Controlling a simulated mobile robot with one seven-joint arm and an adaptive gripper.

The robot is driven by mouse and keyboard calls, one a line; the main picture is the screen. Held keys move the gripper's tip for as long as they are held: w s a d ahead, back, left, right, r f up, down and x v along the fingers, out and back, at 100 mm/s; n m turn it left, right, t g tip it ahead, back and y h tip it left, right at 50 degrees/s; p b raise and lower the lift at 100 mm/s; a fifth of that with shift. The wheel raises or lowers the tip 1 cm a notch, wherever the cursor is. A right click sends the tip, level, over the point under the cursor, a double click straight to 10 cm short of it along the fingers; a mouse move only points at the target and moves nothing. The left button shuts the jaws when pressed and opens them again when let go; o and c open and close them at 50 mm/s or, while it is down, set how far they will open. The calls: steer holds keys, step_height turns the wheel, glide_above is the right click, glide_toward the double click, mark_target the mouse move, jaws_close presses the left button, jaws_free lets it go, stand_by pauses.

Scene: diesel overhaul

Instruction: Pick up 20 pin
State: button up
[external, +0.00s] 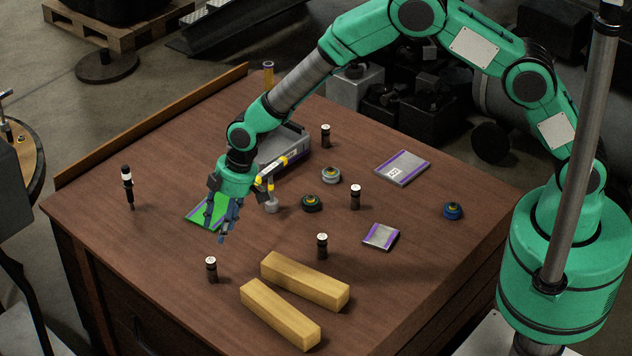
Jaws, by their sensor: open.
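Several short dark pins with white tops stand upright on the brown table: one at the front left (211,271), one behind the wooden blocks (322,247), one right of centre (355,197) and one at the back (326,136). Their markings are too small to read, so I cannot tell which is the 20 pin. My gripper (223,234) is open and empty, pointing down over the left middle of the table. It is above and slightly right of the front-left pin in the picture, apart from it.
Two wooden blocks (305,281) (280,315) lie at the front. A green plate (200,216) lies behind my gripper. A taller black-and-white tool (128,187) stands left.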

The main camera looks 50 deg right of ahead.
mark_target(212, 260)
steer(key=shift+b+x, duration=0.45)
steer(key=shift+x, duration=3.8)
steer(key=shift+f, duration=0.15)
steer(key=shift+b+x, duration=0.4)
steer(key=shift+x, duration=2.05)
steer(key=shift+d, duration=0.1)
jaws_close()
